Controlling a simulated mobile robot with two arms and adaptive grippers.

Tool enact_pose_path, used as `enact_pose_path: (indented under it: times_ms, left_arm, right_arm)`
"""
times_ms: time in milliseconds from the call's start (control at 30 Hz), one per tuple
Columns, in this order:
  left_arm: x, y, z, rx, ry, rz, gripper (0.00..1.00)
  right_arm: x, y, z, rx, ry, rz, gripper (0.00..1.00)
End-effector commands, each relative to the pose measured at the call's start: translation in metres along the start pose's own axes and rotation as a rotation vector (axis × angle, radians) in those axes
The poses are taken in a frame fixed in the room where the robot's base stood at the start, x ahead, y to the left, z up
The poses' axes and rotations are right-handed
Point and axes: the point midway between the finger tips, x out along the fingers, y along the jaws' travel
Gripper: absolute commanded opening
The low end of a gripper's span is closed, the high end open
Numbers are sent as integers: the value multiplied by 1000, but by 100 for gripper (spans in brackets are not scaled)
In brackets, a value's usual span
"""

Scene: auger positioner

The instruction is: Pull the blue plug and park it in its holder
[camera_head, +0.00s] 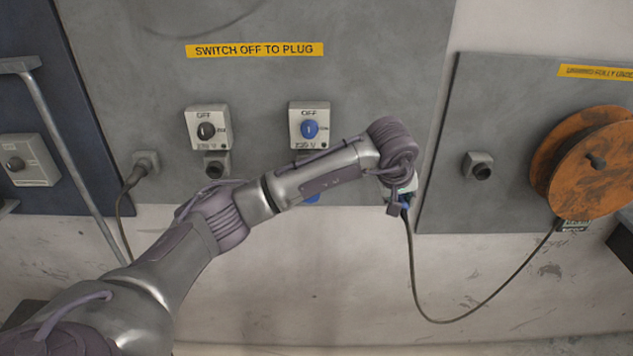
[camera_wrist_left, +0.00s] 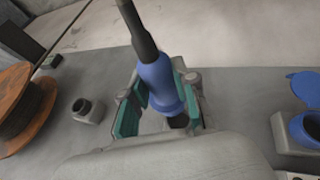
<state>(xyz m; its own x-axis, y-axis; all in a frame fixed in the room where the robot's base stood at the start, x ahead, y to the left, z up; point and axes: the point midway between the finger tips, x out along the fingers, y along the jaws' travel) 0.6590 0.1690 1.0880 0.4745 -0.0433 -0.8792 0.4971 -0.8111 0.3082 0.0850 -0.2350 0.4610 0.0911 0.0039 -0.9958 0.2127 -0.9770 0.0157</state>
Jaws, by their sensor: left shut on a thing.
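The blue plug (camera_wrist_left: 160,85) is between the teal-padded fingers of my left gripper (camera_wrist_left: 158,110), which is shut on it. In the head view the gripper (camera_head: 402,190) is mostly hidden behind my wrist, and only a little of the plug shows. The plug is apart from the blue socket (camera_wrist_left: 308,128), whose blue lid (camera_wrist_left: 303,82) stands open. My arm hides most of that socket in the head view. The grey round holder (camera_head: 478,168) is empty on the right panel; it also shows in the wrist view (camera_wrist_left: 86,110). My right gripper is not in view.
The plug's cable (camera_head: 440,318) hangs in a loop to the orange reel (camera_head: 580,165). A blue switch (camera_head: 310,129) and a black switch (camera_head: 206,130) sit on the middle panel (camera_head: 370,60). A slanted metal bar (camera_head: 70,150) stands at left.

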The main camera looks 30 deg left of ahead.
Motion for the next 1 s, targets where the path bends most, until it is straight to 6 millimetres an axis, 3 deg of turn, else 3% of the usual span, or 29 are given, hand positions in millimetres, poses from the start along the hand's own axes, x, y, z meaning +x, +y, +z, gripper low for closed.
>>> enact_pose_path:
  times_ms: [600,1000]
  left_arm:
    - [16,0,-38,-1,2,0,0]
    - [18,0,-45,0,2,1,0]
  right_arm:
    - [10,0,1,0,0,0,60]
    - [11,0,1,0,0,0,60]
